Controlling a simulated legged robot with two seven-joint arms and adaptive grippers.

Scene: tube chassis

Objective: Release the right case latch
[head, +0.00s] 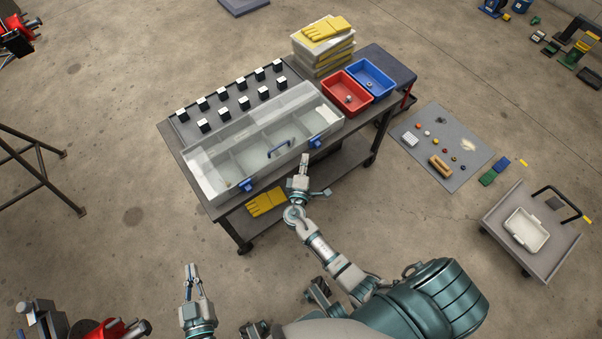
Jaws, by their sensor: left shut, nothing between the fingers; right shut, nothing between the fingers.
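A clear compartment case (225,162) lies along the near side of the grey cart. Its front carries a dark blue handle (280,148), a blue left latch (247,185) and a blue right latch (315,142). The lid looks closed, though its clear plastic makes this hard to tell. My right gripper (304,158) is shut and empty, just in front of the case, a little below and left of the right latch, apart from it in the picture. My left gripper (191,267) is shut and empty over the floor, left of the cart's near corner.
Several black-and-white blocks (223,93) stand behind the case. A red bin (346,93), a blue bin (371,77) and stacked boxes with yellow gloves (326,28) are at the right end. Yellow gloves (266,202) lie on the lower shelf. A grey mat (467,128) lies right.

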